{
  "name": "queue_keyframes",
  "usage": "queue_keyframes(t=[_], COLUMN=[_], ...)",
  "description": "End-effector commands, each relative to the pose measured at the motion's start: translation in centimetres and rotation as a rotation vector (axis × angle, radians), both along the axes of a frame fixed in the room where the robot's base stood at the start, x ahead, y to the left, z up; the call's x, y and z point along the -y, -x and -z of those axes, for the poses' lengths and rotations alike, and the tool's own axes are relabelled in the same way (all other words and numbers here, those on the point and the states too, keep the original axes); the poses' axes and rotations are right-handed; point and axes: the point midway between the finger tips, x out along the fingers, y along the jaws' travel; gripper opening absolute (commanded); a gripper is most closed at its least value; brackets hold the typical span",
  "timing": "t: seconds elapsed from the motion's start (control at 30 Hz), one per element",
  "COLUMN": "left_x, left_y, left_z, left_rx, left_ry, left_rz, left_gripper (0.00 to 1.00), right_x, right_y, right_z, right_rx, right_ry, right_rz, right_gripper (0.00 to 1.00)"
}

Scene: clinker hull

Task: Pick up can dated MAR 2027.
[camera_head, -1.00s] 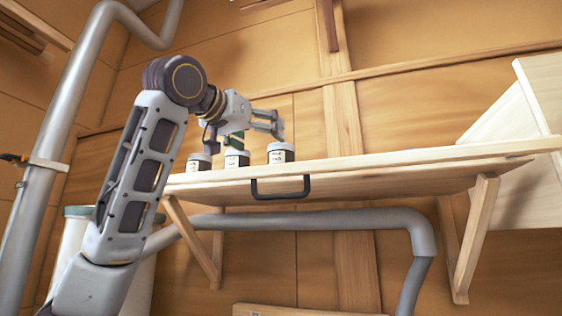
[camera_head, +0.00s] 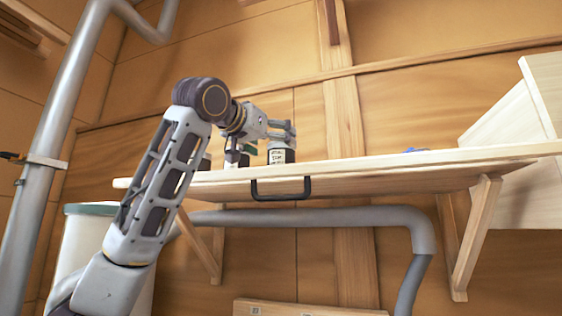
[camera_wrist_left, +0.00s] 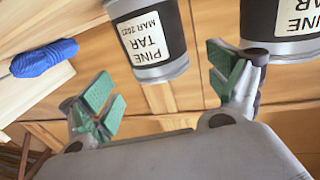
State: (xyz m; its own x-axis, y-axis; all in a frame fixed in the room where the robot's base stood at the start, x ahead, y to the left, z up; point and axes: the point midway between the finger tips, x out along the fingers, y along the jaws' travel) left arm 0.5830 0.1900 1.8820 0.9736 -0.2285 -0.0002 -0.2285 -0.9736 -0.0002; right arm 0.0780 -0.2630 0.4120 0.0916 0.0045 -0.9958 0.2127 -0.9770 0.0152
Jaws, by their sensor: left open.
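My left gripper (camera_head: 270,139) is open and empty at the row of cans on the shelf. In the wrist view its green-padded fingertips (camera_wrist_left: 170,88) stand apart, with a pine tar can (camera_wrist_left: 148,40) in the gap just beyond them. That can's label reads PINE TAR, MAR and a year starting 202; its last digit is hard to tell. A second pine tar can (camera_wrist_left: 285,25) is at the upper right, close to one finger, its date cut off. In the head view the right can (camera_head: 281,156) shows below the fingers; the middle can (camera_head: 236,160) and left can (camera_head: 204,163) are partly hidden.
The wooden shelf (camera_head: 400,166) has a dark handle (camera_head: 281,196) on its front. A pale wooden box (camera_head: 510,125) stands at the right. A grey pipe runs below.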

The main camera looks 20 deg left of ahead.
Motion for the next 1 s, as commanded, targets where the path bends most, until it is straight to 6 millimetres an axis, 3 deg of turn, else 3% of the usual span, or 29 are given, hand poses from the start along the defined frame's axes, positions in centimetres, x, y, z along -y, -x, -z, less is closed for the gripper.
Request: queue_keyframes(t=[0.6, 1.0], left_x=[0.9, 1.0], left_y=[-4.4, -4.9], left_z=[-0.5, -0.3], left_rx=[-0.002, 0.0], left_ry=[0.001, 0.001], left_rz=[-0.001, 0.0], left_gripper=[0.9, 0.9], right_x=[0.1, 0.1], right_y=[0.0, 0.0], right_z=[-2.5, -2.5], right_rx=[0.0, 0.0], right_ry=[0.001, 0.001], right_rz=[0.0, 0.0], right_gripper=[0.19, 0.19])
